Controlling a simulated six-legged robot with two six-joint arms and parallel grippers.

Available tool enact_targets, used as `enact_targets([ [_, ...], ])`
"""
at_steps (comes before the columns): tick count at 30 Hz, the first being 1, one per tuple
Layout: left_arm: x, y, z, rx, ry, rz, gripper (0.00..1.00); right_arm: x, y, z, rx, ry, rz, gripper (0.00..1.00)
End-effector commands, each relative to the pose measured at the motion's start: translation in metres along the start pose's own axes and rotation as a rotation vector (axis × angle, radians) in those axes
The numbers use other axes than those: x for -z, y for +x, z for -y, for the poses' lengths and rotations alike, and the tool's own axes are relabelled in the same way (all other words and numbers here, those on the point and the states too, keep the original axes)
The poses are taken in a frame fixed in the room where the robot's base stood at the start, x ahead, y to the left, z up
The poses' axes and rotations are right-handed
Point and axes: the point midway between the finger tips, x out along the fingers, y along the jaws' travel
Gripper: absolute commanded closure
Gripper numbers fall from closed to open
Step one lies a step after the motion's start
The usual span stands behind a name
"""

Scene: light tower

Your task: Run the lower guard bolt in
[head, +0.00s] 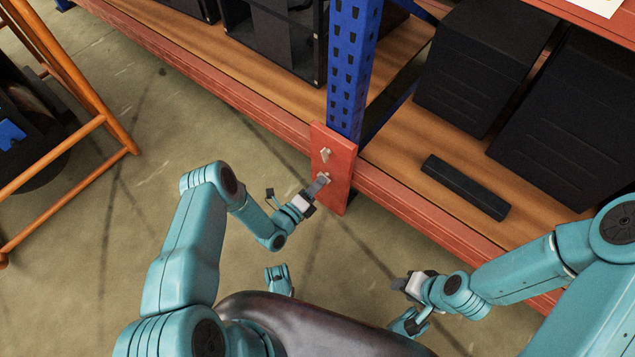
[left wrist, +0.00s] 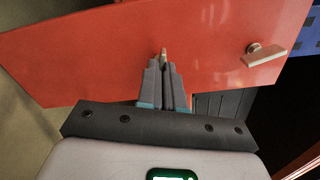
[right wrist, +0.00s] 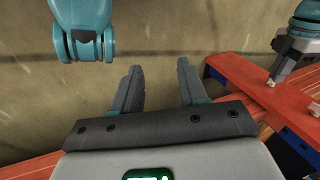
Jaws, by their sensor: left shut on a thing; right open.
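The red guard plate (head: 336,195) stands at the foot of the blue upright; it fills much of the left wrist view (left wrist: 100,50). The upper bolt (head: 325,154) has a pale T-shaped head, which sticks out on the right of the left wrist view (left wrist: 263,54). My left gripper (head: 319,185) is shut on the lower bolt (left wrist: 163,54); its fingers cover most of the head. In the right wrist view the plate (right wrist: 222,72) and a bolt by my left gripper show at the right. My right gripper (right wrist: 158,68) is open and empty over the floor, away from the plate.
The blue perforated upright (head: 351,70) rises behind the plate. A red shelf beam (head: 225,88) runs along the rack front. Black boxes (head: 475,70) and a dark bar (head: 465,187) sit on the wooden deck. An orange frame (head: 75,143) stands at left. The floor before the plate is open.

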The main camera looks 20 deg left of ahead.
Motion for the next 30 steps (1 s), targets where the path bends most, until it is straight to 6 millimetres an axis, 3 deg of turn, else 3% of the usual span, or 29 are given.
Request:
enact_targets([
  [17, -0.001, -0.002, 0.002, -0.006, 0.541, 0.001, 1.0, -0.015, -0.029, 0.01, -0.002, 0.009, 0.055, 0.57],
  [30, -0.001, -0.002, 0.004, -0.007, 0.847, 0.0, 1.0, -0.025, -0.076, 0.035, 0.003, -0.026, 0.088, 0.57],
])
